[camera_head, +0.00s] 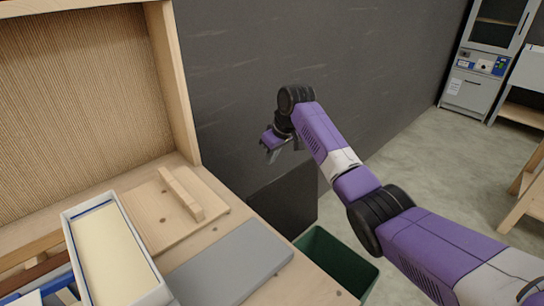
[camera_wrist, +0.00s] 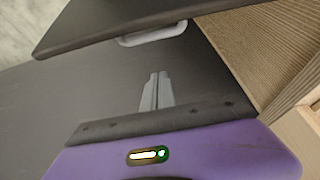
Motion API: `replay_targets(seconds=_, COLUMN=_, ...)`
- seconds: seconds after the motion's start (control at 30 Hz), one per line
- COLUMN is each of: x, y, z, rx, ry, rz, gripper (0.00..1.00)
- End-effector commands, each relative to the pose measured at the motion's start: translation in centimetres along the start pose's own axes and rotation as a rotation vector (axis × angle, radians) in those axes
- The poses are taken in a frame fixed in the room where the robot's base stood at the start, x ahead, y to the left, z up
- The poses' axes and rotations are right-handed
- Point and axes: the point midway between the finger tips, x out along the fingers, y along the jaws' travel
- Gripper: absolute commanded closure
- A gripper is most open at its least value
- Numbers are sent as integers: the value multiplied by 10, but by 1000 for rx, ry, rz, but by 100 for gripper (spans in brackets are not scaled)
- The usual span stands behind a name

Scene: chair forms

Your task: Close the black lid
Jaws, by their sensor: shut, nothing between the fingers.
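The black lid (camera_head: 286,201) stands raised, roughly upright, at the back of a green bin (camera_head: 338,268) in the head view. The bin's mouth is open, and its lower part is out of view. In the wrist view a dark panel that looks like the lid (camera_wrist: 120,22) crosses the top, with a light grey loop-shaped piece (camera_wrist: 152,38) at its edge. My gripper (camera_head: 272,153) is above the lid, near the dark wall, and appears apart from it. Its fingers (camera_wrist: 156,78) are together and empty, pointing toward the panel in the wrist view.
A wooden workbench (camera_head: 222,222) with a grey plate (camera_head: 228,265), a wooden board with a raised strip (camera_head: 175,207) and a white tray (camera_head: 115,250) lies left of the bin. The dark wall (camera_head: 330,60) is close behind. Open floor (camera_head: 440,165) lies to the right.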

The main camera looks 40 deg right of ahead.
Motion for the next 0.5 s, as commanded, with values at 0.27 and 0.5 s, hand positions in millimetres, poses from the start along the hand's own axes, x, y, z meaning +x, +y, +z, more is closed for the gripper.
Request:
replay_targets(seconds=0.27, x=43, y=0, z=0, rx=0, ry=0, rz=0, gripper=100)
replay_targets(seconds=0.5, x=60, y=1, z=3, rx=1, ry=3, rz=1, gripper=100)
